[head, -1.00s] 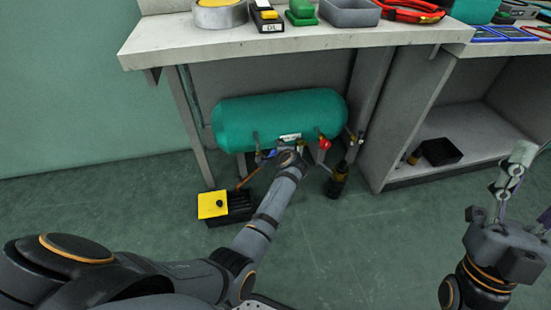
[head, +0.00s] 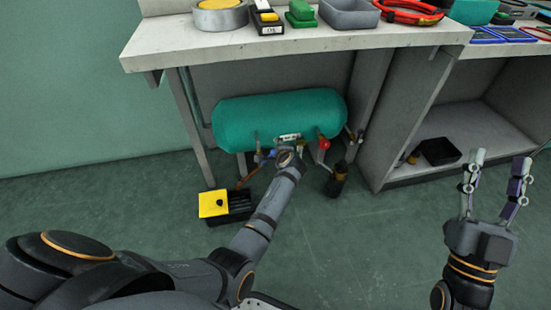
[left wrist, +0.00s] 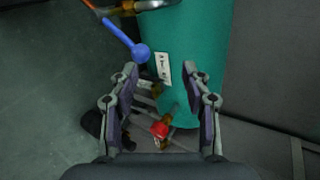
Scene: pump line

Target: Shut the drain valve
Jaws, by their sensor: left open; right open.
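A teal tank (head: 280,112) hangs under the bench, with pipes and valves along its lower side. A blue lever with a ball end (left wrist: 140,52) shows near the left finger in the left wrist view; in the head view the blue part (head: 258,157) is small. A red handle (head: 324,144) is at the tank's right; it also shows in the left wrist view (left wrist: 159,129). Which one is the drain valve I cannot tell. My left gripper (left wrist: 160,68) is open and empty at the tank's underside; my arm partly hides it in the head view. My right gripper (head: 500,160) is open and empty.
A dark bottle-like part (head: 337,181) is below the tank's right end. The bench top (head: 300,43) overhangs the tank. A shelf at right holds a black box (head: 438,151). The front floor is clear.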

